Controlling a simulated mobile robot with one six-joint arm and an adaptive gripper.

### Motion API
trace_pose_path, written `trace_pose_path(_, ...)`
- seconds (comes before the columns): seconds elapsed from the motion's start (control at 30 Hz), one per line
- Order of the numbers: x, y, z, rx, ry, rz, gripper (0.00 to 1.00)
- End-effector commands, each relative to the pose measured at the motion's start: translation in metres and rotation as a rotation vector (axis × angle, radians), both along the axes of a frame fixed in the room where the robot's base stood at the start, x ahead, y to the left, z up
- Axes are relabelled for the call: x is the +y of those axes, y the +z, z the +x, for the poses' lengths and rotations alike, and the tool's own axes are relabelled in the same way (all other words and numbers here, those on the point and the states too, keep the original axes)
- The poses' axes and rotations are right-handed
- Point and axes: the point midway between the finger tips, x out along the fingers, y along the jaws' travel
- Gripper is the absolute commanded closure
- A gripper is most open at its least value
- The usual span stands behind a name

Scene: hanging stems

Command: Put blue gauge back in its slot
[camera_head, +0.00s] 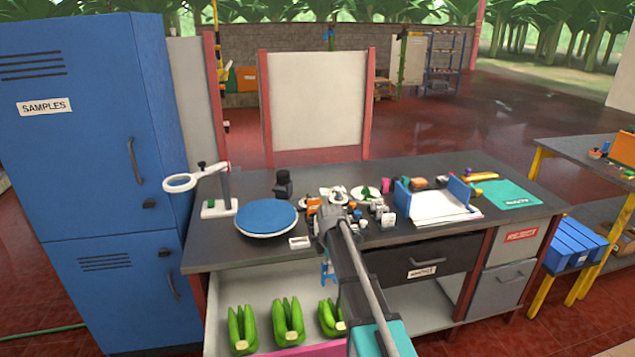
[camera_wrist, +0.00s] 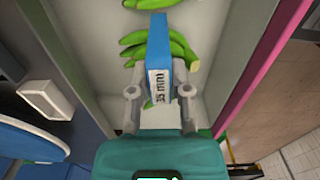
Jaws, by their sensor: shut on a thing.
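The blue gauge (camera_wrist: 159,45) is a flat blue piece with a white label that seems to read "35 mm". My gripper (camera_wrist: 160,92) is shut on it, with one finger on each side. In the head view the blue gauge (camera_head: 327,272) shows just under my gripper, in front of the dark worktop's front edge and over the open bay below. I cannot tell which place is its slot. A small white block (camera_head: 299,242) with a recessed-looking top sits near the worktop's front edge. A white block also shows in the wrist view (camera_wrist: 47,100), left of my gripper.
Green banana bunches (camera_head: 288,320) lie in the bay below. A round blue-topped disc (camera_head: 266,218) and a magnifier stand (camera_head: 225,190) are on the worktop's left. Small clutter and a blue-ended holder (camera_head: 437,208) with papers are right. A blue locker (camera_head: 95,180) stands left.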

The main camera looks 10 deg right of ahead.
Motion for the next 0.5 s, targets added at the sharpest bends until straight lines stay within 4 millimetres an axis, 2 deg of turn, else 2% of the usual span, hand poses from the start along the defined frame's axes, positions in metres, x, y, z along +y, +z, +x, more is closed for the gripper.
trace_pose_path(0.03,0.0,0.018,0.0,0.0,0.0,0.0,1.0)
trace_pose_path(0.5,0.0,0.095,0.0,0.0,0.0,0.0,1.0)
